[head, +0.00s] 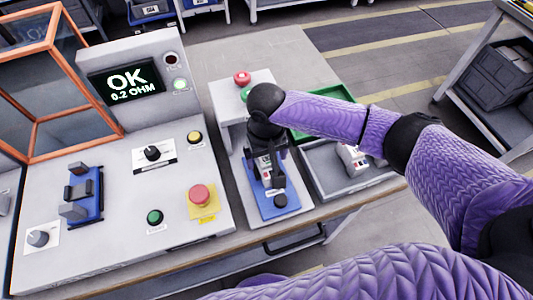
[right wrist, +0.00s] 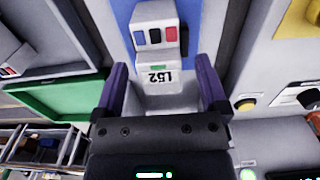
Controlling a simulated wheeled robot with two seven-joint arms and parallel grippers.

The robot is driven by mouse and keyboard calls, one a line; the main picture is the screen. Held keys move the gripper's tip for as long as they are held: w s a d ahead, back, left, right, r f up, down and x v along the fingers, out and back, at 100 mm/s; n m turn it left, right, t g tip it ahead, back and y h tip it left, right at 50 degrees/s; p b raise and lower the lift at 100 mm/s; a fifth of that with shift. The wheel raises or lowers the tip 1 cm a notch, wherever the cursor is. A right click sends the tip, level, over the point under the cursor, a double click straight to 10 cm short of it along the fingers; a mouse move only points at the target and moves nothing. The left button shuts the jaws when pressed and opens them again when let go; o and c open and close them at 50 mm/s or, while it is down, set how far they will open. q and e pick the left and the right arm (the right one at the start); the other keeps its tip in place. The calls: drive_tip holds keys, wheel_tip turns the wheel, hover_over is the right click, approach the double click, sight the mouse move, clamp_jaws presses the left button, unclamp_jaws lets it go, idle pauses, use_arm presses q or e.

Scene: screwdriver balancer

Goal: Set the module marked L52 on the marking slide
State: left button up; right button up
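The module marked L52 (right wrist: 155,76) is a pale block with a printed label and blue, dark and red patches at one end. In the right wrist view it is between the fingers of my right gripper (right wrist: 162,70), with gaps showing at both sides. In the head view my right gripper (head: 270,170) points down over the marking slide (head: 287,212), a blue plate with a black knob on its near end. The module (head: 262,170) is partly hidden there and appears to be on the blue plate. My left gripper is not in view.
A grey tray (head: 380,178) with another pale module (head: 352,158) lies right of the slide, and a green tray (head: 335,90) behind it. On the left stands a test console (head: 120,215) with an OK display (head: 125,82), knobs, buttons and a blue fixture (head: 90,195).

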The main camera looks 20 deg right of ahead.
wheel_tip(320, 180, up, 10)
drive_tip(key=p, duration=0.4)
idle(0.3)
idle(0.5)
